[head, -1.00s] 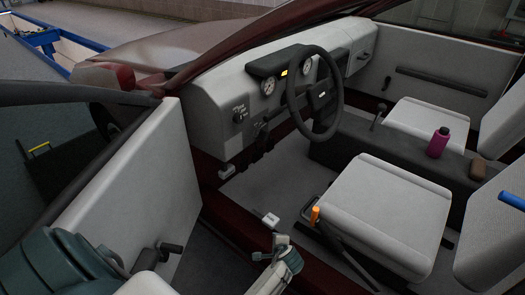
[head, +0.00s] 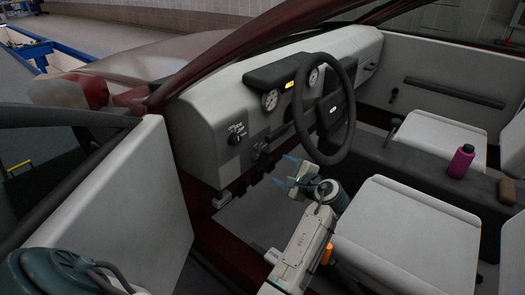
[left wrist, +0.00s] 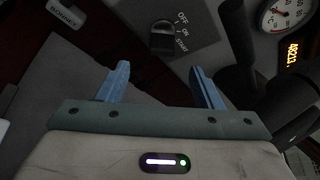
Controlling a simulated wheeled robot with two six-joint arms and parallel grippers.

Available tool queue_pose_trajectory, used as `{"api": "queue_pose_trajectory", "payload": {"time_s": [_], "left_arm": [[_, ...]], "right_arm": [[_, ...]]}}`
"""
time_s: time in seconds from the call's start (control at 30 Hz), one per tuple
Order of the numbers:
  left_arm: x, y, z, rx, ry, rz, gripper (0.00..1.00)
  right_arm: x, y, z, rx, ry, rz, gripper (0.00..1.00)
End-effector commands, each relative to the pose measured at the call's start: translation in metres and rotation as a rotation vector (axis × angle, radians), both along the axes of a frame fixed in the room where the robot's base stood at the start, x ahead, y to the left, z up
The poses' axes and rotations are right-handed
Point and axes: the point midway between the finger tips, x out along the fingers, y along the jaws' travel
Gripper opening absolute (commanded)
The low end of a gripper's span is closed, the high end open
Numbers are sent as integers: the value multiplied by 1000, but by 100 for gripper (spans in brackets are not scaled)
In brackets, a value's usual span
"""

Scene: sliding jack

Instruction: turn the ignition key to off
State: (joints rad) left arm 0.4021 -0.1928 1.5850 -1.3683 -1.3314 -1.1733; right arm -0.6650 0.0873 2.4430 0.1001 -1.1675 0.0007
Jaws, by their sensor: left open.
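The ignition switch shows in the left wrist view, with a dark key (left wrist: 162,42) on a grey panel (left wrist: 205,48) marked OFF, ON and START. Which mark the key points to is hard to tell. My left gripper (head: 290,170) is open and empty, held in the footwell space below the dashboard and left of the steering wheel (head: 325,108). In the left wrist view its two blue fingers (left wrist: 160,85) are apart, with the key beyond them, above the gap and not touched. In the head view the key is too small to make out. My right gripper is not in view.
A dial (left wrist: 284,16) and an orange display (left wrist: 291,48) lie right of the panel; a BONNET label (left wrist: 62,15) is at the left. The driver's seat (head: 400,235) and an orange-topped lever (head: 327,256) are close to my left arm. The open door (head: 110,190) stands left.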

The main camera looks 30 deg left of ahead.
Motion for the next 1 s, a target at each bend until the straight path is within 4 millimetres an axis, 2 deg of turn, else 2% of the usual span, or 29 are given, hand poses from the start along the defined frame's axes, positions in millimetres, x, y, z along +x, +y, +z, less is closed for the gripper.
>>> {"api": "queue_pose_trajectory", "payload": {"time_s": [0.17, 0.4, 0.6, 0.8, 1.0], "left_arm": [[5, 14, -2, 6, 1, 3, 60], [22, 56, -14, 7, 1, 4, 60], [33, 84, -22, 4, 0, 3, 60], [39, 96, -25, 3, -1, 2, 60], [39, 97, -26, 2, -1, 1, 60]], "right_arm": [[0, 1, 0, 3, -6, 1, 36], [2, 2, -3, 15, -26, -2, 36], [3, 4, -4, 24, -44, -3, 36], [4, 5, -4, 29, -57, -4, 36], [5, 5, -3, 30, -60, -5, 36]]}}
